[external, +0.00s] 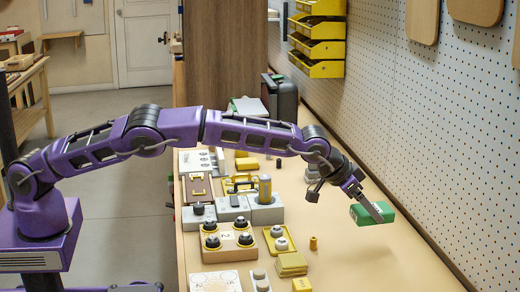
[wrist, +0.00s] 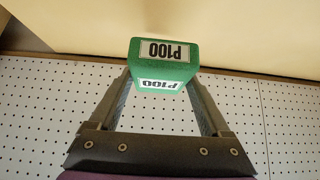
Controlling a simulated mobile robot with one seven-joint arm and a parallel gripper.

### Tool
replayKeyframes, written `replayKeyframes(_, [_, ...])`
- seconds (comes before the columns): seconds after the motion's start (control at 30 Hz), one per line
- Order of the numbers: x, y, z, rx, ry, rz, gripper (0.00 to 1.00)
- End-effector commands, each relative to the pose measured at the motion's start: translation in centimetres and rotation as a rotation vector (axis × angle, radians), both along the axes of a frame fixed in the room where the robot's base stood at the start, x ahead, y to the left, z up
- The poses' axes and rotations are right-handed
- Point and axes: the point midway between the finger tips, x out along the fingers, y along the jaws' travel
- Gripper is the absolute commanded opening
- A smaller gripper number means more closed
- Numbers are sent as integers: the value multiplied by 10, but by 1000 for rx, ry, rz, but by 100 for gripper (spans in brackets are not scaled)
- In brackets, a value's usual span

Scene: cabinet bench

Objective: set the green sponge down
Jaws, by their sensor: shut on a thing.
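The green sponge (external: 372,214) is a small block with white labels. In the wrist view the sponge (wrist: 163,65) sits between the two fingers, and its labels read P100. My gripper (external: 366,207) is shut on it at the right side of the bench, near the pegboard wall. The sponge appears held above the bench top (external: 350,262); the exact gap cannot be told. In the wrist view my gripper's fingers (wrist: 160,88) touch its two sides.
Grey and wooden blocks with black knobs (external: 228,243) stand left of the gripper. The pegboard wall (external: 450,130) runs along the right. The bench below and around the sponge is clear.

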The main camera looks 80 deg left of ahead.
Motion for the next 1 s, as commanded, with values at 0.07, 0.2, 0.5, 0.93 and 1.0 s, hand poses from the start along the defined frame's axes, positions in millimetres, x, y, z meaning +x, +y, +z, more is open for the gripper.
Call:
replayKeyframes(0.07, [-3,-26,1,3,-6,-5,28])
replayKeyframes(0.2, [-7,-46,0,4,-9,-3,28])
replayKeyframes(0.5, [-8,-50,-42,5,-8,-2,28])
replayKeyframes(0.93, [-8,-49,-97,4,-10,-3,28])
replayKeyframes(1.0, [-7,-49,-98,4,-11,-2,28])
